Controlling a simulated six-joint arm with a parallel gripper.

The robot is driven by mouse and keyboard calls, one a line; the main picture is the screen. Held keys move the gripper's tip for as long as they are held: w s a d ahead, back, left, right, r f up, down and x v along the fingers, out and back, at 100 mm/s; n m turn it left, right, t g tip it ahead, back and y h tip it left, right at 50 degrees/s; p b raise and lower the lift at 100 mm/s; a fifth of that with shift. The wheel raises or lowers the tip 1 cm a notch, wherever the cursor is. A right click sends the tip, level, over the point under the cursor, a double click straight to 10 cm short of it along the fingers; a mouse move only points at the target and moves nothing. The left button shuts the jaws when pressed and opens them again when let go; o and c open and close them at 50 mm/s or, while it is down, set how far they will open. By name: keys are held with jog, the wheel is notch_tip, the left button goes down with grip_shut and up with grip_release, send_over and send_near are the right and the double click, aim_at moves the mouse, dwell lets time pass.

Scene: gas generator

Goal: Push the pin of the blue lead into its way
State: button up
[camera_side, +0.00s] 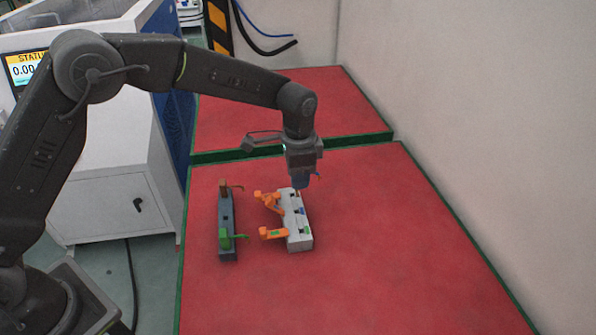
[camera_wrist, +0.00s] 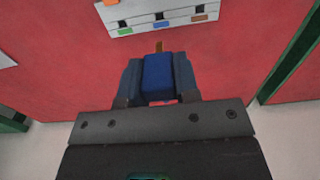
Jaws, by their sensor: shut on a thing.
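The blue lead (camera_wrist: 158,74) is a blue block clamped between the two fingers of my gripper (camera_wrist: 157,82) in the wrist view. Its thin brownish pin (camera_wrist: 159,46) sticks out ahead toward the connector block. In the side view my gripper (camera_side: 301,183) is low over the far end of the pale connector block (camera_side: 299,241). The block also shows at the top of the wrist view (camera_wrist: 182,12), with dark openings and green, blue (camera_wrist: 161,24) and brown marks along its edge. The pin shows apart from the block there; contact is hidden in the side view.
A dark rack (camera_side: 227,212) stands left of the block, holding a green lead (camera_side: 225,240) and a brown lead (camera_side: 224,188). Orange parts (camera_side: 272,233) stick out from the block's left side. The red table (camera_side: 390,260) is clear to the right and in front.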

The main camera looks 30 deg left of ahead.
send_over(298, 204)
jog(key=s+d, duration=0.1)
jog(key=s, duration=0.1)
jog(key=shift+d+f, duration=0.2)
jog(key=shift+f, duration=2.7)
jog(key=shift+f, duration=0.15)
jog(key=shift+f, duration=0.75)
jog(key=shift+f, duration=0.35)
jog(key=shift+f, duration=0.35)
jog(key=shift+f, duration=0.2)
jog(key=o, duration=1)
